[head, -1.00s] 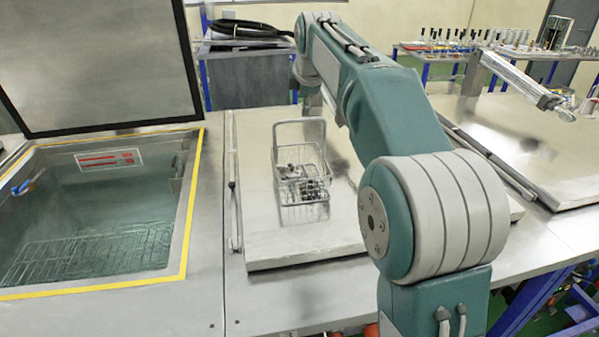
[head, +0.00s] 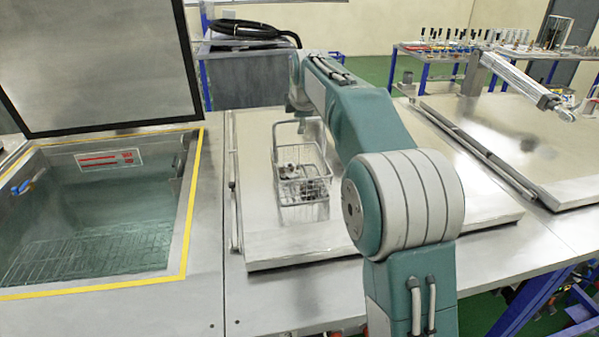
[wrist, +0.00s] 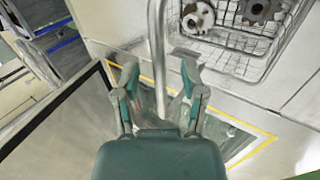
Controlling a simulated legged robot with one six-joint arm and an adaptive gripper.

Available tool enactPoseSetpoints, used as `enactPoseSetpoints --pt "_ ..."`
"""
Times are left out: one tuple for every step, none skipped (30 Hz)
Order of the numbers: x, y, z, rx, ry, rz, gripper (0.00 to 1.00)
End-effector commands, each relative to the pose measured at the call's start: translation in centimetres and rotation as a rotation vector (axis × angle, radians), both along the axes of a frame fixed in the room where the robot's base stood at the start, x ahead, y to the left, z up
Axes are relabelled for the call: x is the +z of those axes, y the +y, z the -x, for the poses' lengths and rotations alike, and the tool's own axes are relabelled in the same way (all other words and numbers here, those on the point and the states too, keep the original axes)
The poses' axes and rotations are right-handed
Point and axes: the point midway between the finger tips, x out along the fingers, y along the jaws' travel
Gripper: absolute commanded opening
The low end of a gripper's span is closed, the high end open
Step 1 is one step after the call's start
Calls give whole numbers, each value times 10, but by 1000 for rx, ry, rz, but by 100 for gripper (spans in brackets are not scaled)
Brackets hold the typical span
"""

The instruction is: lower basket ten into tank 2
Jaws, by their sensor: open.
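A wire basket (head: 303,190) with metal parts in it stands upright on a closed steel lid (head: 262,240). Its tall handle (head: 275,145) rises at its left side. In the wrist view the basket (wrist: 245,45) is at the upper right, with a round part and a toothed part inside. My gripper (wrist: 160,76) is open, and the handle bar (wrist: 157,50) runs between its two fingers without visible clamping. In the head view the gripper (head: 300,108) is at the handle's top, partly hidden. An open tank (head: 90,215) with liquid stands left; I cannot read any tank number.
A raised lid (head: 100,60) stands behind the open tank, which has a yellow border (head: 188,215). Another closed lid (head: 530,140) with a cylinder (head: 520,80) is at the right. A rear table (head: 470,48) holds many small items. The bench between tank and basket is clear.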

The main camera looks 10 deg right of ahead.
Motion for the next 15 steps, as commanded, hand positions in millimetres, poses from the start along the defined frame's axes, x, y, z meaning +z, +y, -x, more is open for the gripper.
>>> enactPoseSetpoints --pt "0 0 0 0 0 0 54" --pt "0 0 0 0 0 0 50" --pt "0 0 0 0 0 0 32" --pt "0 0 0 0 0 0 19" --pt "0 0 0 0 0 0 5" --pt "0 0 0 0 0 0 0" --pt "0 0 0 0 0 0 0" --pt "0 0 0 0 0 0 0" --pt "0 0 0 0 0 0 0" --pt "0 0 0 0 0 0 0" --pt "0 0 0 0 0 0 0" --pt "2 0 0 0 -4 0 0" --pt "2 0 0 0 -4 0 0" --pt "2 0 0 0 -4 0 0" --pt "4 0 0 0 -4 0 0"
